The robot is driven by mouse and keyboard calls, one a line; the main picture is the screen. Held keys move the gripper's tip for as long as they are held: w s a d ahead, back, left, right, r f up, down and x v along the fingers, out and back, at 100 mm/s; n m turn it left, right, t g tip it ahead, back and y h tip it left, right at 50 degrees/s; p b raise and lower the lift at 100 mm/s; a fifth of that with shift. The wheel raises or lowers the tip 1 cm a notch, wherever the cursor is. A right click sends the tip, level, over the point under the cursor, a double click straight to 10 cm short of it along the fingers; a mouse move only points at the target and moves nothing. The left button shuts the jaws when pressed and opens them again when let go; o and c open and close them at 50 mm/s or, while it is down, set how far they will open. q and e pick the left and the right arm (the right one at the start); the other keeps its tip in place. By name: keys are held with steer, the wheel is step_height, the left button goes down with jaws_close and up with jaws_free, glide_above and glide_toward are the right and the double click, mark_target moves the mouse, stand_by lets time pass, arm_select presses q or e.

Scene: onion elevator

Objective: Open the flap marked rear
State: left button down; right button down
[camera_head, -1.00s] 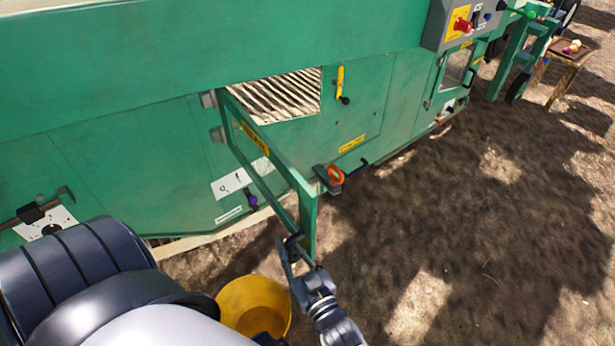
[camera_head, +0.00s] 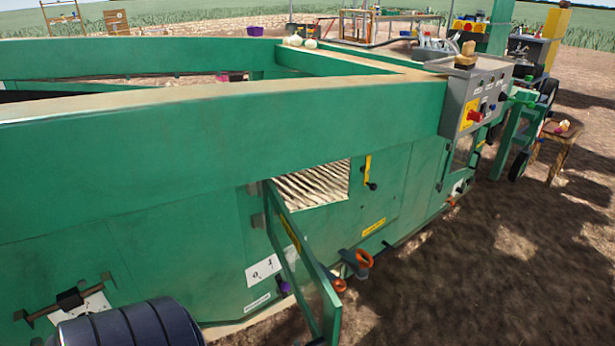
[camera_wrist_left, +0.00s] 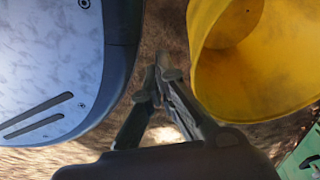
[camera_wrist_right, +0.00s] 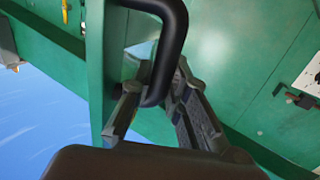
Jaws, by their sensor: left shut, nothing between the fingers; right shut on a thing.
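A green flap (camera_head: 305,272) stands open, swung out from the side of the green machine on hinges at its left edge. A slatted interior (camera_head: 312,184) shows in the opening behind it. The flap has a yellow label too small to read. In the right wrist view my right gripper (camera_wrist_right: 152,98) is shut on the flap's black bar handle (camera_wrist_right: 172,50). In the head view the right gripper is almost wholly below the picture's edge. My left gripper (camera_wrist_left: 160,72) is shut and empty over the ground, beside a yellow bucket (camera_wrist_left: 285,75).
A grey control box (camera_head: 480,100) is further right. Bare soil (camera_head: 450,290) in front is free. A small wooden table (camera_head: 558,140) stands at the right.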

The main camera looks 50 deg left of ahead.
steer(key=c, duration=1.8)
jaws_free()
steer(key=shift+w+a+r, duration=0.1)
steer(key=shift+a+r, duration=0.2)
steer(key=shift+r, duration=0.2)
steer(key=shift+s+d+f, duration=0.25)
steer(key=shift+d, duration=0.2)
steer(key=v, duration=1.1)
steer(key=shift+d, duration=0.1)
steer(key=shift+c, duration=0.4)
